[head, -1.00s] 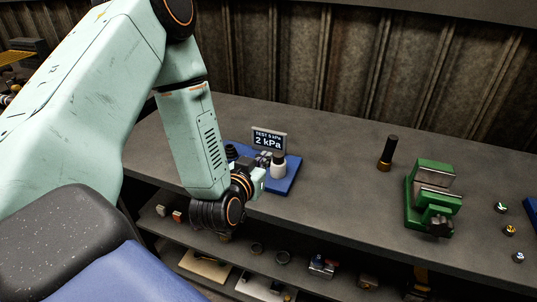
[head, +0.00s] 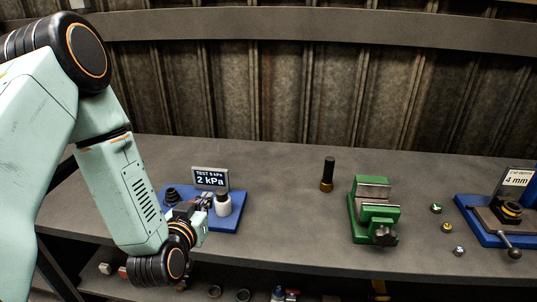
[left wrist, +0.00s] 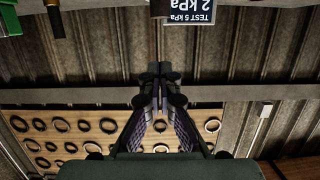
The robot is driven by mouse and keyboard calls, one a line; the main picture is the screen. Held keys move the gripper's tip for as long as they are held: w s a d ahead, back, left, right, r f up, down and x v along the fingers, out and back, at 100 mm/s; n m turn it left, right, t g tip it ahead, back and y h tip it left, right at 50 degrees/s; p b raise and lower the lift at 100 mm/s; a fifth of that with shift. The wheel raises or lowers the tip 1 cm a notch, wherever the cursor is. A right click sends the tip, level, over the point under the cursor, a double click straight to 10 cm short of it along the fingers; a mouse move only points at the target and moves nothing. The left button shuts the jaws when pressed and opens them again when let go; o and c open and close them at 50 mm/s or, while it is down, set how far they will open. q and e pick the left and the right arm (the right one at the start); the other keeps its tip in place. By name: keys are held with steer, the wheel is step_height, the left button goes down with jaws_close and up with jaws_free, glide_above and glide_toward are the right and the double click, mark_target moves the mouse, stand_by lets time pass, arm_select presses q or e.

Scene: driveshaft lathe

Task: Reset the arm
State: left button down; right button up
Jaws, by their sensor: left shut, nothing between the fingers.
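My left arm comes in from the left in the head view and bends down to the bench. My left gripper (head: 196,207) is by the blue test stand (head: 234,222), in front of its "TEST 5 kPa, 2 kPa" display (head: 210,179) and beside a white cylinder with a dark top (head: 223,206). In the left wrist view the gripper's fingers (left wrist: 158,75) meet at the tips with nothing between them. Whether the gripper touches the stand, I cannot tell. My right gripper is not in view.
The grey workbench (head: 290,215) carries a dark cylinder with a brass base (head: 327,174), a green vise (head: 374,209), several small round parts and a blue fixture (head: 483,233) at the right. A shelf below holds parts. A pegboard with rings (left wrist: 60,135) shows in the wrist view.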

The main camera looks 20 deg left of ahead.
arm_select(q)
steer(key=s+d+f+g+h+b, duration=0.2)
steer(key=s+d+f+g, duration=0.3)
steer(key=f, duration=0.4)
steer(key=s+d+f+g+h+b, duration=0.1)
steer(key=s+d+f+g+b, duration=0.2)
steer(key=s+f, duration=0.6)
steer(key=s+d+f+m+g+b, duration=0.2)
steer(key=s+f+g+b, duration=0.4)
steer(key=s+f, duration=0.8)
steer(key=s, duration=0.2)
steer(key=shift+s+d+f+g, duration=0.2)
steer(key=shift+s+d+g, duration=0.15)
steer(key=shift+s+g, duration=0.05)
